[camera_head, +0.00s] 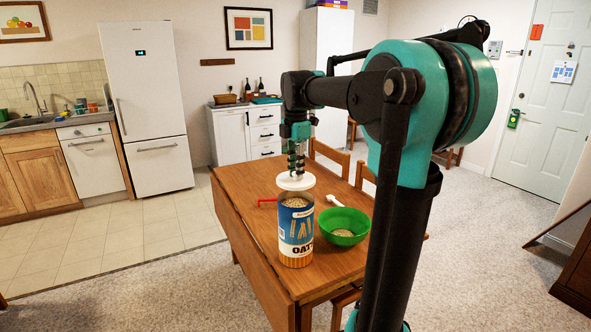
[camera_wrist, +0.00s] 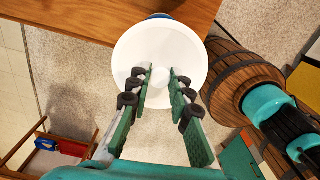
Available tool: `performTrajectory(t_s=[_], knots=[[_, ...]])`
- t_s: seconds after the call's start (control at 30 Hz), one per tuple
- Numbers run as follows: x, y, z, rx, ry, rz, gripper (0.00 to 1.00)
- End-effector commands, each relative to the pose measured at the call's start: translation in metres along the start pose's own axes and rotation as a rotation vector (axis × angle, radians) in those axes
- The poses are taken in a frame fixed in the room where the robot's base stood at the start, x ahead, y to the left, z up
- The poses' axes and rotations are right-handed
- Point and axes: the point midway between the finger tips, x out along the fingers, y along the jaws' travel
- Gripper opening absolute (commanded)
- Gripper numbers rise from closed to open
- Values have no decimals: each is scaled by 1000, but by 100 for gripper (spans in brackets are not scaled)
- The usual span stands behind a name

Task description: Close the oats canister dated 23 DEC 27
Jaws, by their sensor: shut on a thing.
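The oats canister (camera_head: 296,240), blue with an orange base, stands upright on the table. Its top is open and oats show inside; I cannot read a date on it. My gripper (camera_head: 296,172) is shut on the knob of a white round lid (camera_head: 296,182). The lid is held roughly level above the canister's mouth, apart from it. In the wrist view, my fingers (camera_wrist: 158,80) straddle the middle of the lid (camera_wrist: 190,40), which hides most of what lies beneath. A sliver of blue shows past the lid's far edge.
A green bowl (camera_head: 343,222) with some oats stands right of the canister, with a white scoop (camera_head: 335,201) behind it. A thin red object (camera_head: 266,201) lies left of the canister. The wooden table (camera_head: 240,190) is clear toward the back left. Chairs (camera_head: 328,157) stand behind it.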

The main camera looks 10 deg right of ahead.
Motion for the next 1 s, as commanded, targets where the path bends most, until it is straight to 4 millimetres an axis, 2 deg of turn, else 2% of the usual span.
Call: performTrajectory(t_s=[0.6,1.0], knots=[[46,0,0,0,0,0,0],[53,0,0,0,0,0,0]])
